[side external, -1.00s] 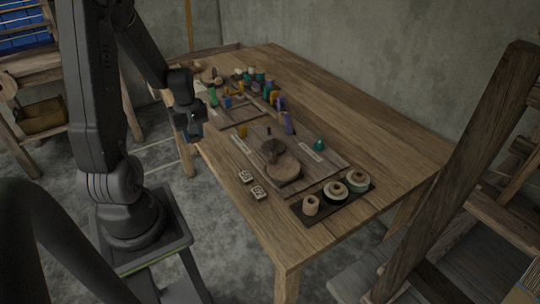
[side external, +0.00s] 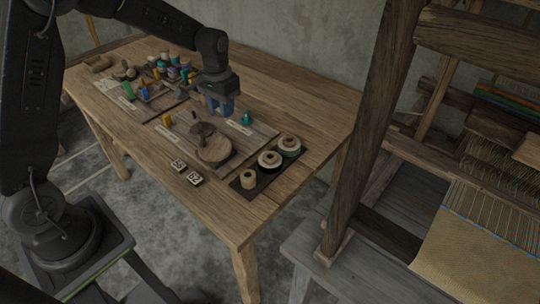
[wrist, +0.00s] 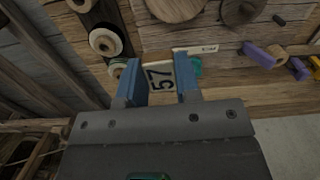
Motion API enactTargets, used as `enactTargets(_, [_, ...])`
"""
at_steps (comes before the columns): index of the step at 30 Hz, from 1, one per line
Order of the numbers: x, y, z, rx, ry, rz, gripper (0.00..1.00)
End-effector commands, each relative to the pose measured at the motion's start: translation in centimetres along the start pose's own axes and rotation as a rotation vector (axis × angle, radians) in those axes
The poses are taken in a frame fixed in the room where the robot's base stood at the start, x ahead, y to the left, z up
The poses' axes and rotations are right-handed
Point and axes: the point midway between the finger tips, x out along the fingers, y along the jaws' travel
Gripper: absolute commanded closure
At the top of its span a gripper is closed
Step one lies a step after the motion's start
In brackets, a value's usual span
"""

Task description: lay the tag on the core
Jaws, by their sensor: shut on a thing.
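The tag is hard to make out in the side view. A dark strip holds three rolls: a small tan bare-looking roll (side external: 249,180), a middle roll (side external: 269,160) and a far roll (side external: 290,146). Which one is the core, I cannot tell for sure. The middle roll in the wrist view (wrist: 107,42) is left of my fingers. The held tag is apart from the rolls.
Two marked tiles (side external: 186,172) lie near the table's front edge. A round wooden disc (side external: 214,150) sits on the board, with a teal item (side external: 246,119) behind it. Several coloured spools stand at the far left. A loom post (side external: 370,130) rises right of the table.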

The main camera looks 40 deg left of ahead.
Motion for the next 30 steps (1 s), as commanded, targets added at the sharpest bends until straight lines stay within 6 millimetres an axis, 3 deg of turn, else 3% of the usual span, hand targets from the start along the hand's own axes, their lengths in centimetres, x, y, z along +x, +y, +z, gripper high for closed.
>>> enactTargets(5, [0.5,2.3,-0.7,0.058,-0.002,0.0,0.91])
enactTargets(18, [5.9,10.7,-3.3,0.054,-0.001,0.0,0.91])
enactTargets(24, [6.9,12.2,-3.8,0.05,0.0,0.0,0.91])
enactTargets(30, [8.8,12.3,-3.8,0.049,-0.003,0.0,0.91])
